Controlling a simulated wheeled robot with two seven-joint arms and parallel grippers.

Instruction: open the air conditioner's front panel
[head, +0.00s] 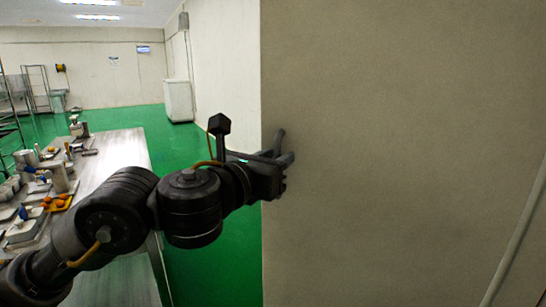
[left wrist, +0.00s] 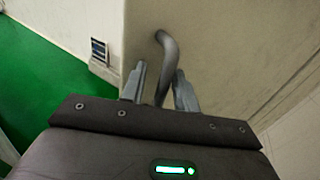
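A large beige panel (head: 400,150) fills the right half of the head view, and it also fills the upper middle of the left wrist view (left wrist: 225,40). A dark curved bar handle (left wrist: 168,50) stands out from it near its left edge. The handle's end also shows in the head view (head: 280,139). My left gripper (head: 284,165) is at the panel's left edge. In the left wrist view its two fingers (left wrist: 159,84) stand apart on either side of the handle, with small gaps showing. The fingers' contact with the handle is not clear. My right gripper is out of view.
A long metal table (head: 120,160) with trays, food and several small items stands at the left. Green floor (head: 205,265) is clear between table and panel. A white cabinet (head: 178,100) stands by the far wall. A pale pipe (head: 518,235) runs at lower right.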

